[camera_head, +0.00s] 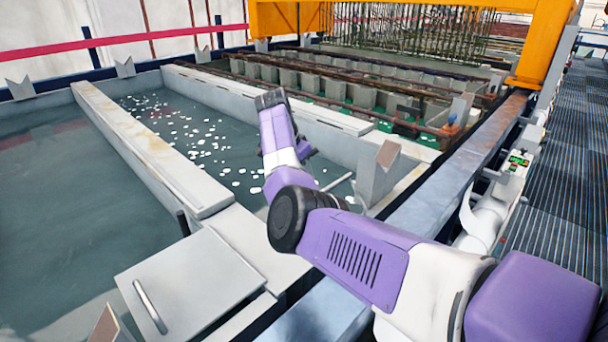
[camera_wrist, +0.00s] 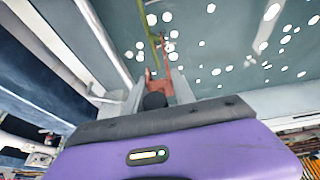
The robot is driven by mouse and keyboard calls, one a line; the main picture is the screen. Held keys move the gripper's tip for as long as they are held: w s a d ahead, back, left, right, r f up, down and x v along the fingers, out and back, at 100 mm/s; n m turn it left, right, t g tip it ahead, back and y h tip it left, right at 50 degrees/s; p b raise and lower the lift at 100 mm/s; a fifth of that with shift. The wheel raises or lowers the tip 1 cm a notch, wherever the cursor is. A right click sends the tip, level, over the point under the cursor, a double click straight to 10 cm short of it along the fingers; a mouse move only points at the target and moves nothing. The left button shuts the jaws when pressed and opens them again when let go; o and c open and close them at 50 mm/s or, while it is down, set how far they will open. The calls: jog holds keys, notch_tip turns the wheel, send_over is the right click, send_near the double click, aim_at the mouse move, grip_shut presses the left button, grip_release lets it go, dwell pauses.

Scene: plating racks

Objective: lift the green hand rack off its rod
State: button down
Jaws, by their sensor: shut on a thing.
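The green hand rack (camera_wrist: 152,34) shows in the wrist view as a thin green bar reaching up the picture, with rust-red parts (camera_wrist: 168,58) at its near end. My gripper (camera_wrist: 158,84) has its grey fingers closed around this near end, and the rack extends out beyond the fingertips over the water. In the head view my arm hides the gripper, and I cannot make out the rack there. A short pale rod (camera_head: 338,182) shows just right of my arm, above the tank edge. Whether the rack still touches a rod cannot be told.
A tank of dark water (camera_head: 190,135) with many white floating pieces lies beneath. A pale dividing wall (camera_head: 150,150) borders it on the left. A grey V-shaped support (camera_head: 377,172) stands close to my arm on the right. An orange frame (camera_head: 545,45) stands at the back.

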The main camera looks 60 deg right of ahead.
notch_tip(320, 180, up, 15)
jog(key=p, duration=1)
jog(key=shift+f+p, duration=0.15)
jog(key=shift+p, duration=0.25)
notch_tip(320, 180, up, 23)
jog(key=shift+f, duration=0.15)
